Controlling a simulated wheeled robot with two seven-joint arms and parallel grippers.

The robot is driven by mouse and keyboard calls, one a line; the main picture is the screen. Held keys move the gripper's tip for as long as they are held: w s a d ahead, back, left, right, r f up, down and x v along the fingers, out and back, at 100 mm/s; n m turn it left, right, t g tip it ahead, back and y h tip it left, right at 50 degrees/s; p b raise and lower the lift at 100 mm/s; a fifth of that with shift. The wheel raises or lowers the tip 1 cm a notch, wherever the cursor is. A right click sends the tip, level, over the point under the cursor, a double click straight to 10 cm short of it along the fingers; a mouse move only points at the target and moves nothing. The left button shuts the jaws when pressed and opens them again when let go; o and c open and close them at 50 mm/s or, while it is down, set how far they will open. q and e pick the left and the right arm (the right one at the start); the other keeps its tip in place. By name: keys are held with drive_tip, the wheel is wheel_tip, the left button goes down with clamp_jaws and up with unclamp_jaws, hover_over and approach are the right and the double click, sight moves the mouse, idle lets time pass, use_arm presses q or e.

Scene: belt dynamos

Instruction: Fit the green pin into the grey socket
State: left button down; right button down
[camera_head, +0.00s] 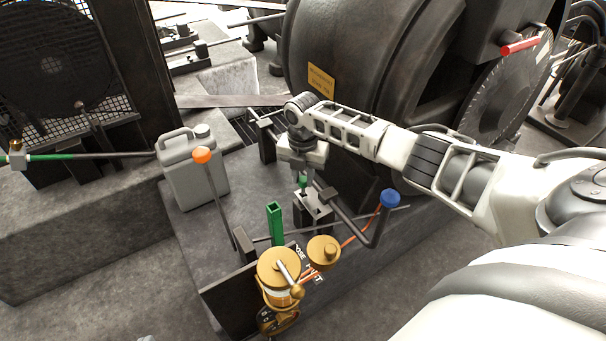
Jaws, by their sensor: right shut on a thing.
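My right gripper (303,175) points down near the middle of the view, shut on the small green pin (302,184). The pin hangs upright below the fingers, directly over the grey socket (318,209). The socket is a small block on the dark bench top. The pin's lower end is at the top of the socket; I cannot tell whether it has entered the hole. My left gripper is not in view.
A green square tube (275,224) stands front left of the socket. An orange-knobbed lever (202,155), a blue-knobbed lever (390,198) and brass fittings (279,268) surround it. A grey canister (195,172) stands left; the dynamo (345,60) rises behind.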

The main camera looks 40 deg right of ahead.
sight(303, 179)
drive_tip(key=shift+f+b, duration=0.85)
drive_tip(key=shift+f, duration=0.5)
drive_tip(key=shift+f, duration=0.3)
drive_tip(key=c, duration=1.1)
unclamp_jaws()
drive_tip(key=shift+c, duration=0.2)
